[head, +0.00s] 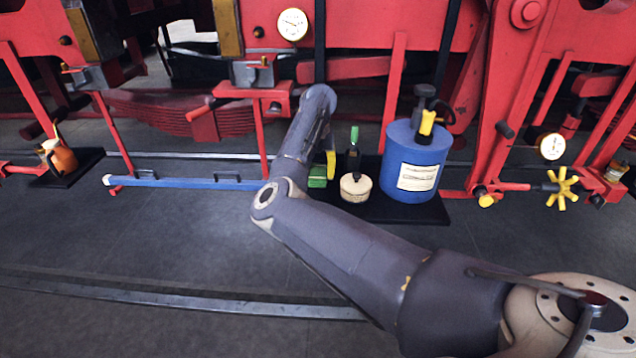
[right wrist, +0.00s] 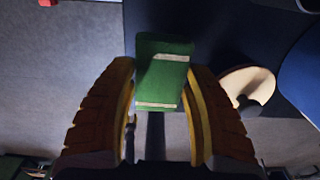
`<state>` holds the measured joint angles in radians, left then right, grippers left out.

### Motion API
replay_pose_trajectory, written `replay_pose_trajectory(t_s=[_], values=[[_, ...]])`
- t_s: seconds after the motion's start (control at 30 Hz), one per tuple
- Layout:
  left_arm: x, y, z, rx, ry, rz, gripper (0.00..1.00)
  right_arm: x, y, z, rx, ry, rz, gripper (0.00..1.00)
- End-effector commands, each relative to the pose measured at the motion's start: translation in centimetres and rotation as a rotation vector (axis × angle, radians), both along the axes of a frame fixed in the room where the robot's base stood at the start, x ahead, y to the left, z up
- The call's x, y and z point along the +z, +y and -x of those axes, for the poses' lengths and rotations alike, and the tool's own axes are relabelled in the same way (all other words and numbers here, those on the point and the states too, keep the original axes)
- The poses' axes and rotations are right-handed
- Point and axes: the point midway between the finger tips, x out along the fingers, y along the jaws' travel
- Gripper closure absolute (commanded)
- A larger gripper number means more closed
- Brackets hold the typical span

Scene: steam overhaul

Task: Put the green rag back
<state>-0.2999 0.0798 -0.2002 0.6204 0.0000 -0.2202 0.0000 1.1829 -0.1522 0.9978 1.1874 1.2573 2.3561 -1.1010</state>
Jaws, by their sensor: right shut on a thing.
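The green rag (head: 317,177) shows in the head view as a small folded block, partly hidden by my right arm, beside the left end of the black mat. In the right wrist view the green rag (right wrist: 163,75) is a folded block with pale bands, between the two yellow-lined fingers. My right gripper (right wrist: 162,85) is shut on it. In the head view only a yellow finger of the right gripper (head: 331,163) shows behind my arm. I cannot tell whether the rag touches the mat. My left gripper is not in view.
A blue bar (head: 190,183) lies at left. An orange can (head: 62,158) stands far left. Red machinery rises behind.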

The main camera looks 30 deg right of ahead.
Motion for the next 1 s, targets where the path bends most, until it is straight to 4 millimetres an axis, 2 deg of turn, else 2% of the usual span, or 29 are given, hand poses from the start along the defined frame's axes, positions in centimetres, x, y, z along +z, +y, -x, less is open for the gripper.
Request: replay_pose_trajectory(t_s=[0.4, 0.7, 0.73, 0.9, 1.0], values=[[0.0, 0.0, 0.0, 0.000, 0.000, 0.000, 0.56, -4.0, 0.0, 0.0, 0.000, 0.001, -0.001, 0.72], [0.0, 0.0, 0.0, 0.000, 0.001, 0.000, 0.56, -4.3, 0.0, 0.0, 0.000, 0.000, 0.000, 0.72], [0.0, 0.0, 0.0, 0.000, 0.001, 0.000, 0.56, -4.3, 0.0, 0.0, 0.000, 0.000, 0.000, 0.44], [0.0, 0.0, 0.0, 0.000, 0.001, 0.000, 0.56, -4.3, 0.0, 0.0, 0.000, -0.001, -0.001, 0.27], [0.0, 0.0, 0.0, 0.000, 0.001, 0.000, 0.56, -4.3, 0.0, 0.0, 0.000, -0.001, -0.001, 0.27]])
